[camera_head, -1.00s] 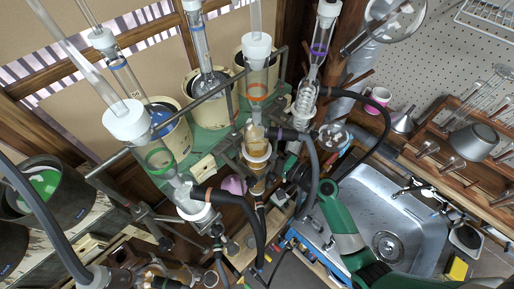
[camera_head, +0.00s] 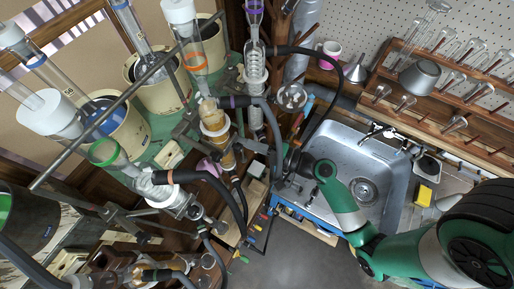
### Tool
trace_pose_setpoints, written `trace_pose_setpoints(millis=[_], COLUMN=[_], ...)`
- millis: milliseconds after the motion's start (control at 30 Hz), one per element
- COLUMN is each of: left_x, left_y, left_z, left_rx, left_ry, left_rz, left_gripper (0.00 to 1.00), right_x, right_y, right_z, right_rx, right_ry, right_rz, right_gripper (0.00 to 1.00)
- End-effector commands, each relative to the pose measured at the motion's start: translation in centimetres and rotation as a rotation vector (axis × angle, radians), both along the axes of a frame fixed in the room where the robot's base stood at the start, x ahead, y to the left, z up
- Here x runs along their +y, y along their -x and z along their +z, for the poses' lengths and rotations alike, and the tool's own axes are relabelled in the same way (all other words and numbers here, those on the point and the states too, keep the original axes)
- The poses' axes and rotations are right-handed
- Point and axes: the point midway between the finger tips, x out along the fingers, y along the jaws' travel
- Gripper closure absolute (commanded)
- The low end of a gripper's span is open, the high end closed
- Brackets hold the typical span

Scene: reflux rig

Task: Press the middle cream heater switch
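A cream switch-like box (camera_head: 170,154) sits on the green shelf (camera_head: 150,176) behind the glass columns. Another cream block (camera_head: 72,262) shows at the lower left, and a small pale block (camera_head: 257,190) lies below the hoses at centre. I cannot tell for sure which is the middle heater switch. My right arm comes in from the right in green and white, and its dark end, my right gripper (camera_head: 288,163), is beside the black hoses at the sink's left edge. It is apart from the cream box on the shelf. Its fingers are too dark and small to read. My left gripper is not in view.
Clamped glass columns, a metal rod (camera_head: 125,98) and thick black hoses (camera_head: 268,115) crowd the left and centre. A steel sink (camera_head: 320,150) lies right of centre, with a yellow sponge (camera_head: 424,194) beside it. A wooden glassware rack (camera_head: 440,100) stands upper right. Bare floor shows at bottom centre.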

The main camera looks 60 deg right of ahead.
Motion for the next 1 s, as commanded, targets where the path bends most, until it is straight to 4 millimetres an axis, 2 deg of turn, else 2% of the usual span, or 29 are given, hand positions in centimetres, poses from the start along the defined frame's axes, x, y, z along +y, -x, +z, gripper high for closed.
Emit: trace_pose_setpoints(millis=[100, 300, 1000], left_x=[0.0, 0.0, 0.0], left_y=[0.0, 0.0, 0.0], left_z=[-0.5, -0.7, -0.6], left_rx=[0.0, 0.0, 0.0], left_ry=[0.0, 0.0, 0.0], left_rz=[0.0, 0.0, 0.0], left_gripper=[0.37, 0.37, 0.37], right_x=[0.2, 0.5, 0.5], right_y=[2.3, 3.9, 4.0], right_z=[-0.2, 0.0, 0.0], right_rx=[0.001, -0.001, 0.0], right_ry=[-0.002, 0.0, 0.0], right_rz=[-0.004, 0.0, 0.0], right_gripper=[1.0, 1.0, 1.0])
